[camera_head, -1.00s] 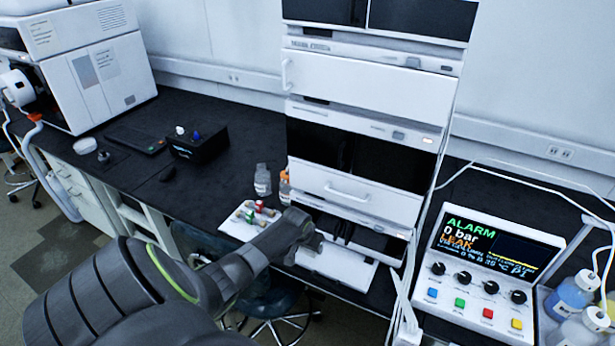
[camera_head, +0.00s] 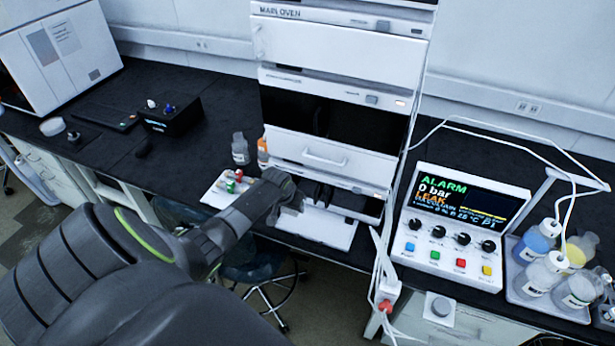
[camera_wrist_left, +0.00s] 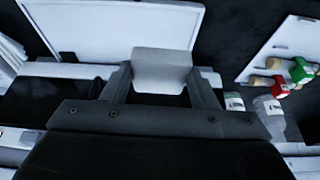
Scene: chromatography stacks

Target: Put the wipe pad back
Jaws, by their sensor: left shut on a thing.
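The wipe pad (camera_wrist_left: 162,68) is a pale grey, soft-edged piece between the two fingers of my left gripper (camera_wrist_left: 160,85) in the left wrist view. The gripper is shut on it. In the head view my left gripper (camera_head: 288,196) is in front of the lowest part of the instrument stack (camera_head: 325,155), above or beside the white tray (camera_head: 325,232) at its foot. The arm and gripper mostly hide the pad there. The tray also shows in the left wrist view (camera_wrist_left: 115,28), with a bare white surface. My right gripper is not in view.
A white mat (camera_head: 212,197) with several coloured-cap vials lies left of the gripper. A clear bottle (camera_head: 240,148) and an orange one (camera_head: 262,152) stand behind it. At right are a control box (camera_head: 450,230) reading ALARM, LEAK, and a tray of solvent bottles (camera_head: 535,275).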

